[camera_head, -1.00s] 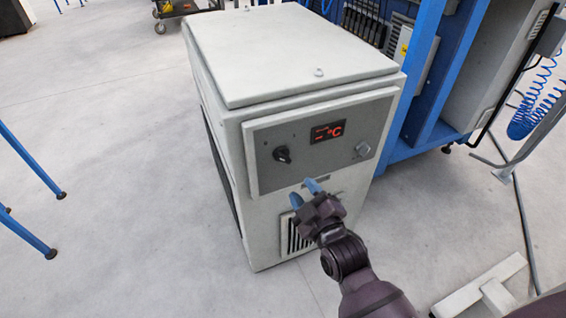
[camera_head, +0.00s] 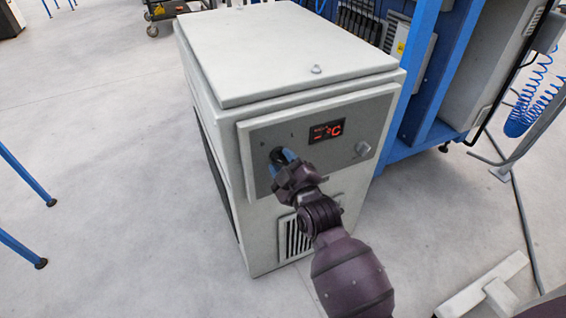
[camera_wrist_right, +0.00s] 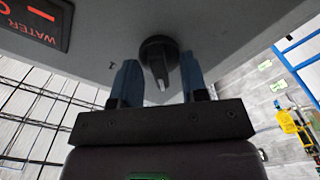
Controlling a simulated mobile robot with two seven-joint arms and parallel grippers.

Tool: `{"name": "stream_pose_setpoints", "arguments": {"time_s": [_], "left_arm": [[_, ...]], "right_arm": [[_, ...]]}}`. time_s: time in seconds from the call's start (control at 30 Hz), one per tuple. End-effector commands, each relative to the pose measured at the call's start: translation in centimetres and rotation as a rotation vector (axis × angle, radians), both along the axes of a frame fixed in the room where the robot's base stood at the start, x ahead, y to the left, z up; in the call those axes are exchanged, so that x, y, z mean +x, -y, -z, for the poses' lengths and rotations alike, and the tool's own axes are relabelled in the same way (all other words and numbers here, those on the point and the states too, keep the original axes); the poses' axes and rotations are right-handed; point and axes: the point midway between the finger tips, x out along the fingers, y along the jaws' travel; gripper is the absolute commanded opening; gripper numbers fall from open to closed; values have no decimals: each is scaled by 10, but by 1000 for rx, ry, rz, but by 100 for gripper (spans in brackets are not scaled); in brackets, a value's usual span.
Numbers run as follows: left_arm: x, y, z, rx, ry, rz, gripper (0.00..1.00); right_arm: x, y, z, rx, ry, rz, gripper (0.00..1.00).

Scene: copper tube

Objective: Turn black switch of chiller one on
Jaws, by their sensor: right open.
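The chiller (camera_head: 285,50) is a pale grey cabinet with a grey front panel (camera_head: 350,125) and a red lit display (camera_head: 326,131). Its black switch (camera_head: 277,155) is a round knob at the left of the panel, partly hidden by my right gripper. My right gripper (camera_head: 283,156) has blue fingers at the switch. In the right wrist view the switch (camera_wrist_right: 158,55) shows between the open fingertips (camera_wrist_right: 160,72), one on each side, with visible gaps. Its raised handle carries a pale mark at the end. My left gripper is not in view.
A grey round knob (camera_head: 362,149) is at the right of the panel, and a vent grille (camera_head: 297,238) is below. A blue frame (camera_head: 420,80) with equipment stands close on the right. Blue legs (camera_head: 25,175) stand at the left. The floor between is clear.

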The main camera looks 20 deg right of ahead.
Motion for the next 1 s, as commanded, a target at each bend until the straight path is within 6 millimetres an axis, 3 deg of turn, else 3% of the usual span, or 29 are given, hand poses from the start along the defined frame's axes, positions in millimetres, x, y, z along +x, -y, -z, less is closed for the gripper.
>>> {"name": "stream_pose_setpoints", "arguments": {"time_s": [0.27,0.53,1.0], "left_arm": [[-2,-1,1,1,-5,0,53],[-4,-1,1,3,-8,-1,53],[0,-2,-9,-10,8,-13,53]], "right_arm": [[1,0,0,0,0,0,39],[1,0,0,0,0,0,0],[2,0,-5,94,2,-1,0]]}}
